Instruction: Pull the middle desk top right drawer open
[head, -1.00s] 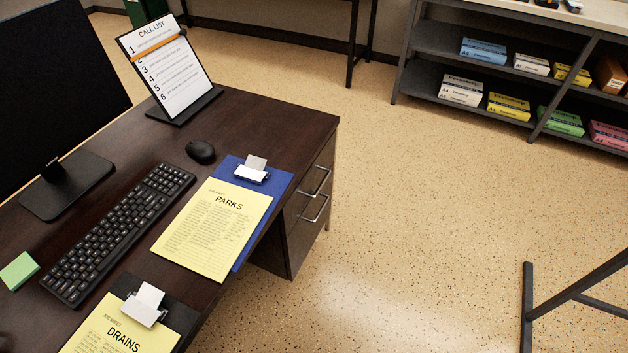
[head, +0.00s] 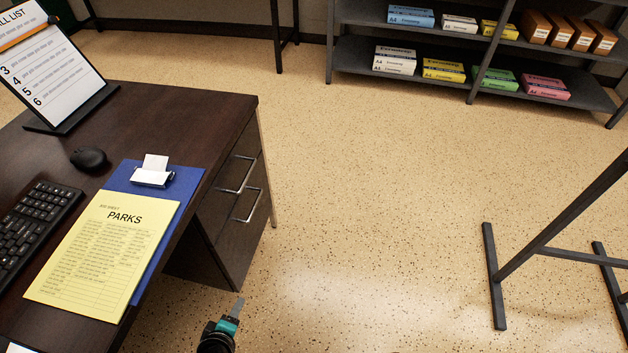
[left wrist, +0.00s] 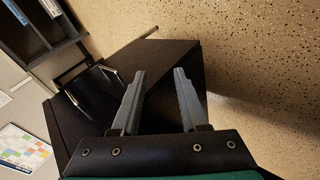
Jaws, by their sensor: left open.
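The dark brown desk (head: 150,118) stands at the left of the head view. Its right drawer unit has a top drawer with a silver bar handle (head: 238,174) and a lower drawer with a similar handle (head: 247,205). Both drawer fronts look closed. My left gripper (head: 237,307) is at the bottom of the head view, below and in front of the drawer unit, apart from the handles. In the left wrist view its two fingers (left wrist: 159,72) are spread and empty, with a dark unit and thin metal handles (left wrist: 110,74) beyond. My right gripper is not in view.
A blue clipboard with a yellow PARKS sheet (head: 105,245), a mouse (head: 88,158) and a keyboard (head: 35,225) lie on the desk. A dark metal frame (head: 540,245) stands at the right. A shelf with paper packs (head: 440,70) is at the back. The floor between is clear.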

